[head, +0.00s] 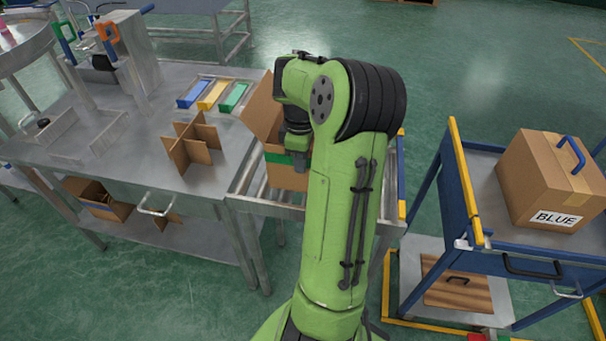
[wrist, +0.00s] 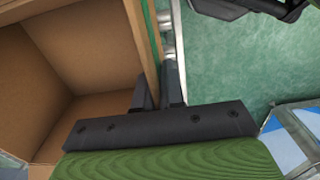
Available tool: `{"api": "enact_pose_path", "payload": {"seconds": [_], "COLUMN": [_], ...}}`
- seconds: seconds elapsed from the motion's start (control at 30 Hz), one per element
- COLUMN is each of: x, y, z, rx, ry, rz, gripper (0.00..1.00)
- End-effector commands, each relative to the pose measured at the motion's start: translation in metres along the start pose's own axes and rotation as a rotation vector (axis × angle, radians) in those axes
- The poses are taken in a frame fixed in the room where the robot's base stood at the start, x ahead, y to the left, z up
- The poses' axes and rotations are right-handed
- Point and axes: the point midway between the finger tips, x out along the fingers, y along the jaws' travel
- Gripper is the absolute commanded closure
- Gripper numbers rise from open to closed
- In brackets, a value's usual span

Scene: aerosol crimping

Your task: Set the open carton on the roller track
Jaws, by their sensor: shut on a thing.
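The open carton (head: 283,172) is brown cardboard with a green band, and one flap stands up at its left. It is on or just over the roller track (head: 245,188); my arm hides much of both, so I cannot tell if its base touches the rollers. In the wrist view the open carton (wrist: 75,45) shows its empty inside. My gripper (wrist: 158,92) is shut on the carton's wall, one finger inside and one outside. In the head view my gripper (head: 298,158) is mostly hidden behind my own arm.
A steel table (head: 150,85) at the left holds a cardboard divider (head: 190,143) and blue, yellow and green bins (head: 214,95). A blue cart (head: 462,190) at the right carries a closed box labelled BLUE (head: 552,180). Another carton (head: 98,198) sits on the lower shelf.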

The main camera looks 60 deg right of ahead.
Motion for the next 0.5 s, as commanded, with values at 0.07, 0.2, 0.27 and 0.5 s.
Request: {"api": "enact_pose_path", "payload": {"seconds": [0.07, 0.2, 0.27, 0.5], "x": [0.015, 0.036, 0.034, 0.036], "y": [0.000, 0.000, 0.001, 0.000], "z": [0.000, 0.000, 0.000, 0.000], "rx": [0.001, 0.000, 0.001, 0.000], "ry": [0.001, 0.001, 0.001, 0.000], "rz": [-0.001, 0.001, 0.003, 0.003], "gripper": [1.00, 1.00, 1.00, 1.00]}}
